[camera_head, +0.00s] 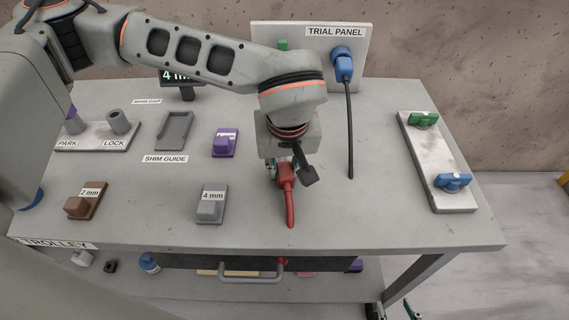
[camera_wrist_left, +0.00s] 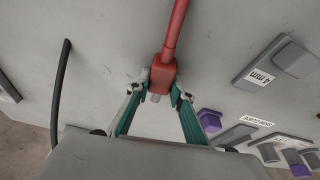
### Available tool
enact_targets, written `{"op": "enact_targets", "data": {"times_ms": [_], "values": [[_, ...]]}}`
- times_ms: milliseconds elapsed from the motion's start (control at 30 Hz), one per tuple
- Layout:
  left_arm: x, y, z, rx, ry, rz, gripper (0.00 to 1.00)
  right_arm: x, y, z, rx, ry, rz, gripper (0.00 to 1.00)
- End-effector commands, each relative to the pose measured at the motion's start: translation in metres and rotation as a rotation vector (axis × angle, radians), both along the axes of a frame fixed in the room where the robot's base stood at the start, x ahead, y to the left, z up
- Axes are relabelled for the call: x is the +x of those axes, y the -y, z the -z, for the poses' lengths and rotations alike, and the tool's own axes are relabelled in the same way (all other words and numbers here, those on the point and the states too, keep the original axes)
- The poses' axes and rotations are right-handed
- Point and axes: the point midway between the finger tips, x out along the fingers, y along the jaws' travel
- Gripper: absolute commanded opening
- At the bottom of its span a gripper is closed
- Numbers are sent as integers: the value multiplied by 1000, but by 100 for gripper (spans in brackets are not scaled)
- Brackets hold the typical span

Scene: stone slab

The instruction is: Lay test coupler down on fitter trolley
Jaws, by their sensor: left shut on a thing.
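The red coupler (camera_head: 287,174), which I take to be the test coupler, has a blocky head and a long red tail pointing toward the table's front edge. My left gripper (camera_head: 283,164) is shut on its head above the grey table; I cannot tell the gap below it. In the left wrist view the coupler (camera_wrist_left: 163,74) sits between the teal fingertips of my left gripper (camera_wrist_left: 161,82). A trolley label (camera_head: 60,244) shows at the lower left, above a grey lower surface (camera_head: 190,287). My right gripper (camera_head: 394,309) shows at the bottom edge, fingers apart and empty.
The table (camera_head: 330,220) carries a grey 4 mm block (camera_head: 211,205), a brown 2 mm block (camera_head: 86,202) and a purple block (camera_head: 225,143). A blue plug (camera_head: 342,65) hangs a black cable from the trial panel. A plate (camera_head: 440,170) stands right. A blue bottle (camera_head: 149,262) and handle (camera_head: 252,277) are low in front.

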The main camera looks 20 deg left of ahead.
Motion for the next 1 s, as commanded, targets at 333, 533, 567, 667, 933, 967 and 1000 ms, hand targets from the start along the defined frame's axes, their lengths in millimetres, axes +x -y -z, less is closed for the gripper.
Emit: {"op": "enact_targets", "data": {"times_ms": [333, 533, 567, 667, 933, 967, 1000], "values": [[0, 0, 1, 0, 1, 1, 41, 9, 1, -3, -2, 15, 2, 40], [0, 0, 0, 0, 1, 1, 41, 5, 2, -2, -4, 9, 1, 40], [0, 1, -2, 0, 1, 1, 41, 4, 2, -2, -3, 8, 0, 40], [-2, 2, -12, -1, 4, 2, 41, 4, 2, -1, -3, 7, 1, 40], [-15, 7, -63, 0, 6, 2, 41, 4, 1, -2, -2, 7, 1, 40], [-16, 8, -69, 0, 7, 2, 41, 4, 1, -1, -2, 7, 1, 40], [-19, 9, -76, 0, 6, 2, 41, 4, 1, -1, -2, 7, 1, 40]]}}
